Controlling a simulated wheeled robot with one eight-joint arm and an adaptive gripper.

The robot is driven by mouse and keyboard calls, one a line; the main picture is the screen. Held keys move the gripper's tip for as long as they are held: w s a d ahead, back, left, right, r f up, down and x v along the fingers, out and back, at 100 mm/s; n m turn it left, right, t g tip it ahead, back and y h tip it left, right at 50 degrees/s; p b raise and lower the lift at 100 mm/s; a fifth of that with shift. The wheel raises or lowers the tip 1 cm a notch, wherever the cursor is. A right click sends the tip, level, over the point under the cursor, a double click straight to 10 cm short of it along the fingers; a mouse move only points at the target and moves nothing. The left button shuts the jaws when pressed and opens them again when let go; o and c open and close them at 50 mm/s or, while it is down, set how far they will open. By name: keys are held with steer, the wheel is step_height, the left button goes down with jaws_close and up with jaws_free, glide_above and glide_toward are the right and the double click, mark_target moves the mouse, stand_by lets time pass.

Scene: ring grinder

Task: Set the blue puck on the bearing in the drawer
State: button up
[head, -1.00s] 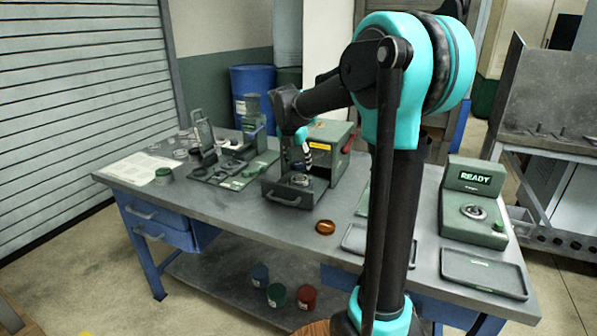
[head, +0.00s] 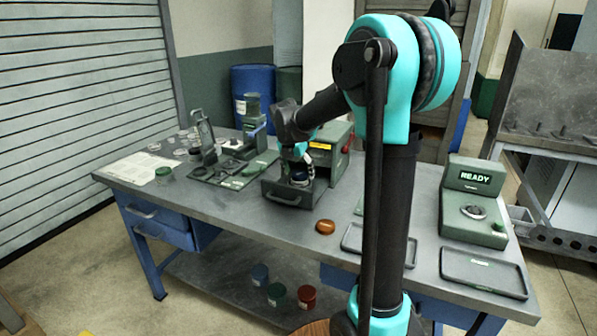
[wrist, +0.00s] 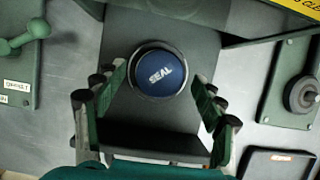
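The blue puck (wrist: 160,74), marked SEAL, sits face up in the open drawer in the wrist view. A thin metallic rim of the bearing (wrist: 186,66) shows around it; the rest of the bearing is hidden beneath. The puck also shows in the head view (head: 299,177). The drawer (wrist: 150,117) is grey, with its handle (head: 283,200) facing the table's front. My gripper (wrist: 160,88) is open above the drawer, one finger on each side of the puck, with visible gaps between fingers and puck.
The green cabinet (head: 333,150) stands behind the drawer. Left of it is a green fixture board (head: 225,172). An orange disc (head: 325,226) lies in front on the table. Grey trays (head: 484,272) and a READY station (head: 474,205) are at the right.

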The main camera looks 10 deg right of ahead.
steer(key=v, duration=1.2)
stand_by(1.1)
